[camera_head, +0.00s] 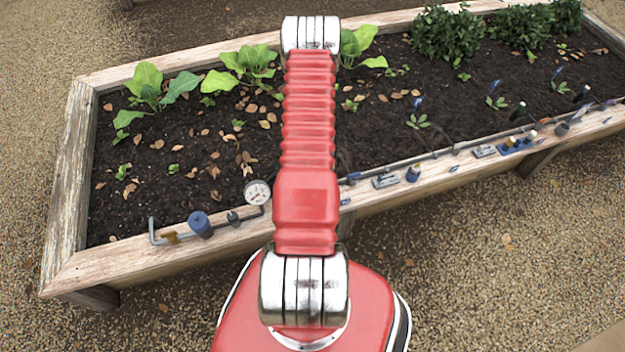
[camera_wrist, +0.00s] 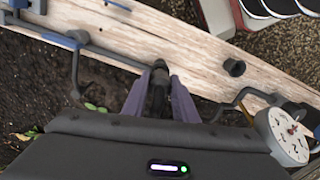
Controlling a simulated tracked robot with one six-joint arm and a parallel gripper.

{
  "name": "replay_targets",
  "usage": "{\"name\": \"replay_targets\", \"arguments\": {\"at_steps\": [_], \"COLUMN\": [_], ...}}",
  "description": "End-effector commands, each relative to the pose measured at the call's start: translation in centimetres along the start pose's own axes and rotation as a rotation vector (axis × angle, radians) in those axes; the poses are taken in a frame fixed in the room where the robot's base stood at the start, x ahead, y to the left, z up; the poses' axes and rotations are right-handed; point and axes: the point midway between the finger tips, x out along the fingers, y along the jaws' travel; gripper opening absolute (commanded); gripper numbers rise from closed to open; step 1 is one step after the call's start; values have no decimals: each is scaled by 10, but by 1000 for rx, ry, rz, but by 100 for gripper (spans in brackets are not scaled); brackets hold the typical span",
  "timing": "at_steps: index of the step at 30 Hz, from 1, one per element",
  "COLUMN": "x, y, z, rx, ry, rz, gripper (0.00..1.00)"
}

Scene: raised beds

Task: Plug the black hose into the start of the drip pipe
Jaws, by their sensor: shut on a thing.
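In the wrist view, my gripper (camera_wrist: 158,92) is shut, its two purplish fingers on either side of the black hose (camera_wrist: 158,86). Only a short dark piece of the hose shows between them. The thin dark drip pipe (camera_wrist: 112,58) comes in from the left over the wooden rim and reaches the held piece near the fingertips. I cannot tell whether they are joined or only close. In the head view, the drip pipe (camera_head: 405,165) runs along the bed's front edge; my red arm hides my gripper and the pipe's start.
A round gauge (camera_head: 257,193) stands left of my arm and close right of my gripper in the wrist view (camera_wrist: 283,137). A blue fitting (camera_head: 200,224) is farther left. A dark nut-like fitting (camera_wrist: 235,67) lies on the wooden rim (camera_head: 160,254). Leafy plants (camera_head: 150,88) grow behind.

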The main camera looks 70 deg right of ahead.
Motion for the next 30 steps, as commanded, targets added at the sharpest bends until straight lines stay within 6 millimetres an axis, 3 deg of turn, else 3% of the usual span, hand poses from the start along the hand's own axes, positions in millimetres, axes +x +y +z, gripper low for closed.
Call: {"name": "replay_targets", "arguments": {"at_steps": [30], "x": [18], "y": [0], "z": [0], "rx": [0], "ry": [0], "rz": [0], "gripper": [3]}}
